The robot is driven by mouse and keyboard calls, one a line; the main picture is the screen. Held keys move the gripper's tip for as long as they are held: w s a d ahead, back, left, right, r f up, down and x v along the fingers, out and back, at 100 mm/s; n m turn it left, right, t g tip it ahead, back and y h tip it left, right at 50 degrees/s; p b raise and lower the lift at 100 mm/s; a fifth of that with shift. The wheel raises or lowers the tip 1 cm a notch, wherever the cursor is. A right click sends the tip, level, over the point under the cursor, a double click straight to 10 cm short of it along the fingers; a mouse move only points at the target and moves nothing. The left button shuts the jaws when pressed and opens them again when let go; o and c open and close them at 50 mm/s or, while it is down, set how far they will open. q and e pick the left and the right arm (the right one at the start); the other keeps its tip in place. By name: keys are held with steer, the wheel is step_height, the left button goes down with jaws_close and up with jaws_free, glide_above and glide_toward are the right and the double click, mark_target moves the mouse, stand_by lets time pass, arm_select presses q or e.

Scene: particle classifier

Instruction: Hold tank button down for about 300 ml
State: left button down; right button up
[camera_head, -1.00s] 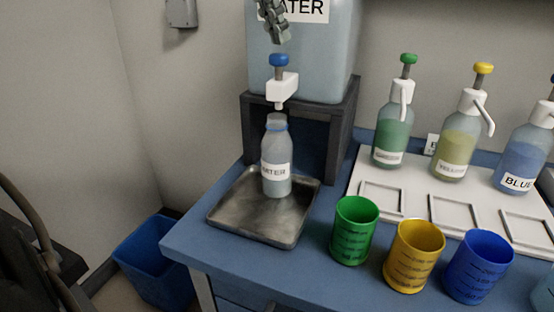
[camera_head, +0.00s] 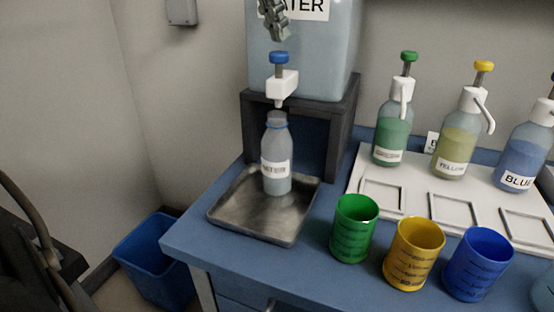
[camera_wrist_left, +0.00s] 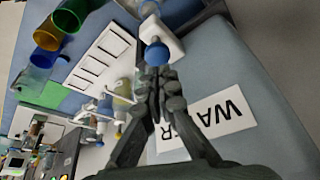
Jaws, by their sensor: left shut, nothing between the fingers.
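The water tank (camera_head: 315,62) is pale blue and translucent, with a white WATER label. Its white tap (camera_head: 282,86) carries a blue button (camera_head: 278,57) on top. A grey-blue bottle (camera_head: 276,145) stands upright under the tap, with a white label; its fill level is not clear. My left gripper (camera_head: 278,38) is shut and empty just above the blue button, with a small gap in the head view. In the left wrist view the fingertips (camera_wrist_left: 161,72) are close to the button (camera_wrist_left: 157,53); contact cannot be told. My right gripper is not in view.
The bottle stands on a metal tray (camera_head: 225,218). Green (camera_head: 354,230), yellow (camera_head: 413,258) and blue (camera_head: 478,268) cups stand at the front right. A blue bin (camera_head: 160,265) is on the floor at left.

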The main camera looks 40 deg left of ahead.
mark_target(279, 52)
arm_select(q)
steer(key=shift+f, duration=1.5)
stand_by(6.5)
